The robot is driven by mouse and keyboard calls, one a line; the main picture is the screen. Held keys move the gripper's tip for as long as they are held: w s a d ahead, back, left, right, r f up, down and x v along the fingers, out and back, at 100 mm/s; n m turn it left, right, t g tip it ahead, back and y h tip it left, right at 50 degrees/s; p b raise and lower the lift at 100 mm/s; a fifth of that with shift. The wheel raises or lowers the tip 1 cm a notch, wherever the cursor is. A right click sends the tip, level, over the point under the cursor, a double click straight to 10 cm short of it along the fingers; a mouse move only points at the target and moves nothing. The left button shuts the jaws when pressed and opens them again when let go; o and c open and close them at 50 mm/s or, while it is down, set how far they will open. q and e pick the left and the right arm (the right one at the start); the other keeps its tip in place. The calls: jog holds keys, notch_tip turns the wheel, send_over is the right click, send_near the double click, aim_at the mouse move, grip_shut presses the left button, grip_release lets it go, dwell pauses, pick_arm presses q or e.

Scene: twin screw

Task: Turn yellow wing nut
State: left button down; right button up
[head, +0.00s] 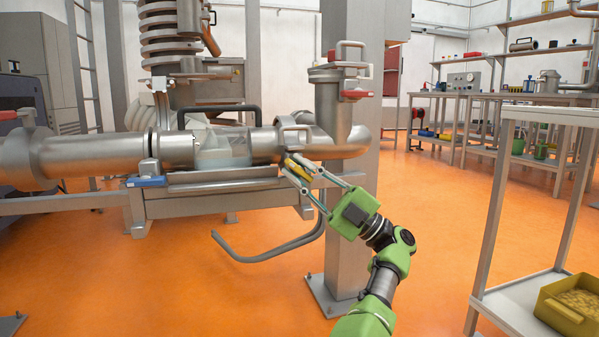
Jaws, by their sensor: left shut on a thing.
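The yellow wing nut (299,171) sits at the clamp (291,133) on the horizontal steel pipe, near where the pipe meets the elbow. My left gripper (301,168), green with slim grey fingers, reaches up to it from the lower right. Its fingers are shut on the yellow wing nut, one on each side, and hide part of it. My right gripper is not in view.
A blue-handled nut (147,182) is on the pipe further left. A red-handled nut (354,94) is on the upright pipe above. A steel column (344,235) stands close behind my gripper. A shelf cart (515,302) with a yellow bin (570,305) is at right.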

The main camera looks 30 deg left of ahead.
pick_arm(q)
jog(key=c, duration=2.1)
grip_release()
jog(key=shift+f, duration=0.1)
jog(key=shift+c, duration=0.2)
